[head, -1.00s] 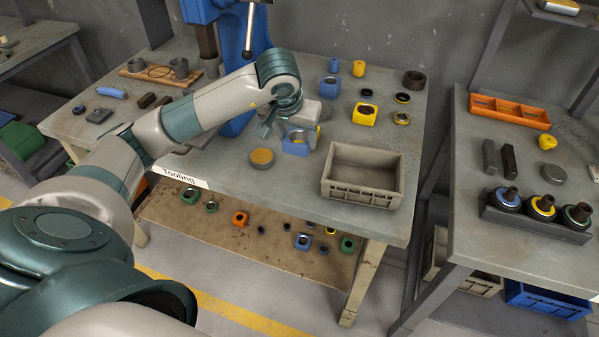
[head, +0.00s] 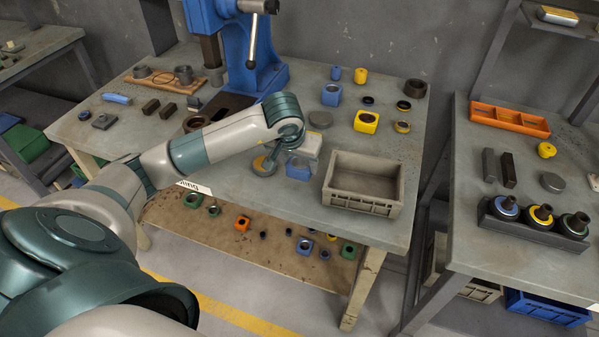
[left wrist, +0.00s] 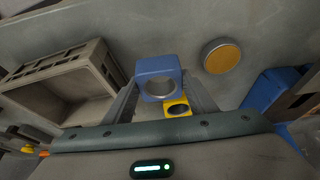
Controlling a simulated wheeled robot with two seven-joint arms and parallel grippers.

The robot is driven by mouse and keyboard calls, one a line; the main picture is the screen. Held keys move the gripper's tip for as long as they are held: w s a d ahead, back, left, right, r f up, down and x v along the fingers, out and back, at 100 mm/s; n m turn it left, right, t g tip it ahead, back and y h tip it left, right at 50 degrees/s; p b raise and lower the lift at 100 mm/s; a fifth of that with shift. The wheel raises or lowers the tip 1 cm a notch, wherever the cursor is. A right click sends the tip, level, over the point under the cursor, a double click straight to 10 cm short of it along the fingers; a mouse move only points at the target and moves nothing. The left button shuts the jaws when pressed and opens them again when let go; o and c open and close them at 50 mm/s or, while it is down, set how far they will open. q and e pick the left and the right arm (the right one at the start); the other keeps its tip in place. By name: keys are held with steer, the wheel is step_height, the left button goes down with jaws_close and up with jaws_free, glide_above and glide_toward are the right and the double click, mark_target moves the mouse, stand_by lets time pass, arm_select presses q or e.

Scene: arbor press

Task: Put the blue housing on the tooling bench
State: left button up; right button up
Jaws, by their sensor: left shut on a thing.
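My left gripper (head: 291,158) is shut on a blue housing (head: 299,169), a block with a round bore, over the front part of the tooling bench (head: 240,190). In the left wrist view the blue housing (left wrist: 157,68) sits between the two fingers, its bore showing. I cannot tell whether its underside touches the bench top. A second blue housing (head: 331,95) stands at the back of the bench. My right gripper is not in view.
A grey bin (head: 362,197) stands just right of the held housing. A yellow-topped disc (head: 264,166) lies close on its left. A yellow housing (head: 366,122) and several rings stand behind. The blue press (head: 262,80) rises at the back left. The lower shelf holds small parts.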

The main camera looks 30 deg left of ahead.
mark_target(300, 183)
arm_select(q)
step_height(300, 183, down, 3)
steer(key=shift+s+r+p, duration=0.1)
steer(key=shift+p, duration=0.5)
steer(key=shift+f, duration=0.5)
steer(key=shift+f, duration=0.2)
steer(key=o, duration=1.2)
steer(key=shift+r, duration=0.1)
